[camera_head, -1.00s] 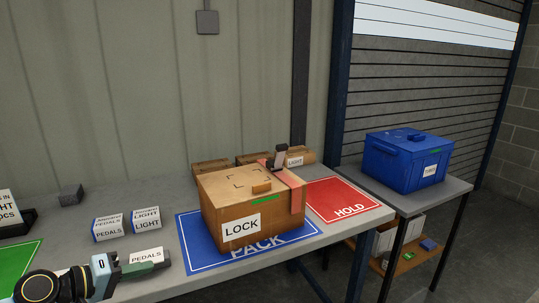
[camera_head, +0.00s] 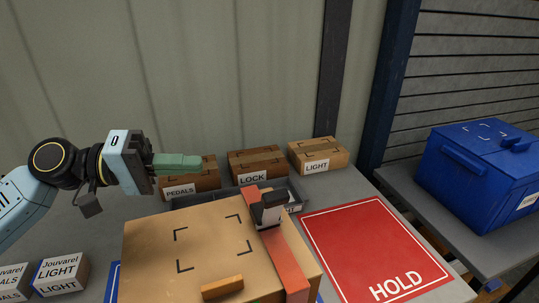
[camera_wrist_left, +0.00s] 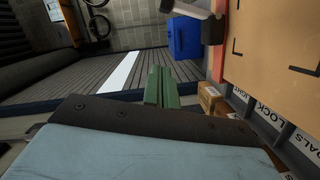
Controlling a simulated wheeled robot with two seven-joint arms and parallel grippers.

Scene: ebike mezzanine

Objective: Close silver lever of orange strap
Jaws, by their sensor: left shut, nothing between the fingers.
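The orange strap (camera_head: 287,262) runs over the right part of a cardboard box (camera_head: 160,245). Its lever (camera_head: 271,205), dark on top with a pale silver part below, stands up from the strap near the box's far edge. My left gripper (camera_head: 201,162) is shut and empty, its green fingers pointing right beyond the box's far edge. It is left of the lever and apart from it. In the left wrist view the green fingers (camera_wrist_left: 161,86) lie together, with the strap (camera_wrist_left: 219,55) and the box top (camera_wrist_left: 275,40) to the right. My right gripper is out of view.
Small PEDALS (camera_head: 190,178), LOCK (camera_head: 256,162) and LIGHT (camera_head: 318,155) boxes line the back, behind a grey tray (camera_head: 215,196). A red HOLD mat (camera_head: 375,250) lies clear on the right. A blue crate (camera_head: 480,165) stands on a side table.

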